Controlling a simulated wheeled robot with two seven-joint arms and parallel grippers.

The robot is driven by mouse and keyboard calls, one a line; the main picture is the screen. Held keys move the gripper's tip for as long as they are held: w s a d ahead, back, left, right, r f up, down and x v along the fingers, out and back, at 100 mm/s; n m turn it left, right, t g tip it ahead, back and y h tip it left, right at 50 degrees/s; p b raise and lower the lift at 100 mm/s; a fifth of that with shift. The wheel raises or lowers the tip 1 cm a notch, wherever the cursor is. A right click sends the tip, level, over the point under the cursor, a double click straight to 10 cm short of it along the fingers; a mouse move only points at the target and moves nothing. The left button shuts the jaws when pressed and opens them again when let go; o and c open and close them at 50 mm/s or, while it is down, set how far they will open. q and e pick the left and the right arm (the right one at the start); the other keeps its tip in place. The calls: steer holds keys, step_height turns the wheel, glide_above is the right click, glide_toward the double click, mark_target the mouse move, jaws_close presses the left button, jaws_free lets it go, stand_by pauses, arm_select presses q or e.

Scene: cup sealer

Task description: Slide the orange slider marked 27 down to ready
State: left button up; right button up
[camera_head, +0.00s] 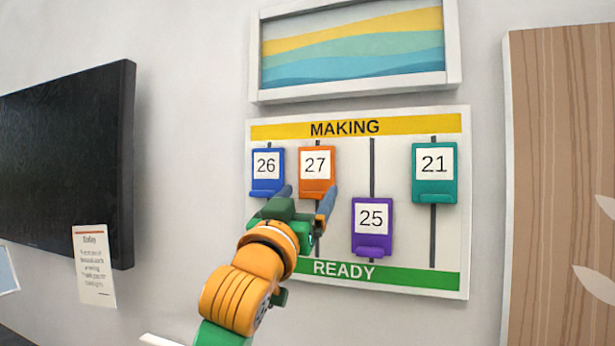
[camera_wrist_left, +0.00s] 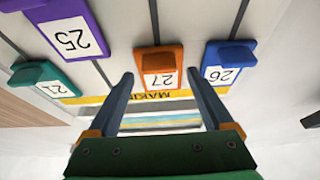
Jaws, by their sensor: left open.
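The orange slider marked 27 (camera_head: 317,172) sits near the top of its dark track, just under the yellow MAKING band (camera_head: 345,128). It also shows in the left wrist view (camera_wrist_left: 158,62), upside down. My left gripper (camera_head: 305,198) is open, with its two blue fingers apart just below the orange slider in the head view. In the wrist view the fingers (camera_wrist_left: 168,80) stand to either side of the slider's lower picture area; I cannot tell whether they touch it. The green READY band (camera_head: 345,270) runs along the board's bottom, partly hidden by my arm. My right gripper is not in view.
The blue slider 26 (camera_head: 267,172) is close on the left, near my left finger. The purple slider 25 (camera_head: 372,228) is lower on the right, and the teal slider 21 (camera_head: 434,172) is farther right. A dark screen (camera_head: 65,160) hangs at left.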

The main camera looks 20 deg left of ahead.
arm_select(q)
steer(key=shift+w+f, duration=0.2)
steer(key=shift+w, duration=0.3)
steer(key=shift+w+f, duration=0.15)
steer(key=shift+w, duration=0.35)
steer(key=shift+c, duration=0.2)
jaws_close()
step_height(320, 180, down, 10)
steer(key=b, duration=0.8)
steer(key=shift+r, duration=0.25)
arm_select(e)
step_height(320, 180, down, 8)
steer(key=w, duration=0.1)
arm_select(q)
steer(key=shift+o, duration=0.2)
jaws_free()
steer(key=shift+d, duration=0.1)
steer(key=b+v, duration=0.5)
steer(key=v, duration=0.2)
steer(key=shift+s+r, duration=0.15)
steer(key=shift+s, duration=0.3)
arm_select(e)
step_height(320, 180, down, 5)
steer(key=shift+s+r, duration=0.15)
